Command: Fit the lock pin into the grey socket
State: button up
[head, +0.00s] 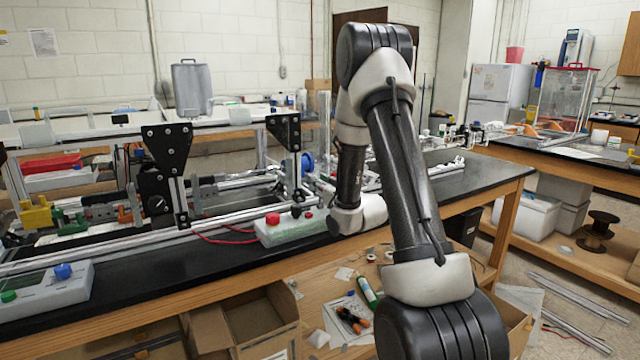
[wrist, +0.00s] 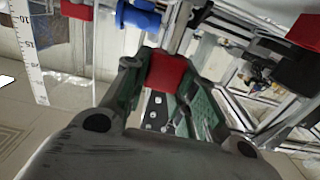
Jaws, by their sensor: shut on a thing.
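My gripper (wrist: 161,80) shows in the wrist view with its green-sided fingers closed on a red block-like piece (wrist: 168,71), which looks like the lock pin's head. The rest of the pin is hidden beyond the fingers. A metal strip with holes (wrist: 155,112) shows between the fingers. I cannot pick out the grey socket with certainty in either view. In the head view my arm hangs down over the bench, and the gripper's fingers and the held piece cannot be made out there.
The extrusion frame with black plates (head: 168,150) stands on the black bench. A control box with a red button (head: 285,228) lies near my wrist. Open cardboard boxes (head: 255,318) lie below.

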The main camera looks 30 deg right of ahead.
jog(key=o, duration=1.1)
jog(key=shift+s, duration=0.1)
jog(key=s, duration=0.7)
jog(key=shift+s, duration=0.15)
jog(key=shift+d, duration=0.1)
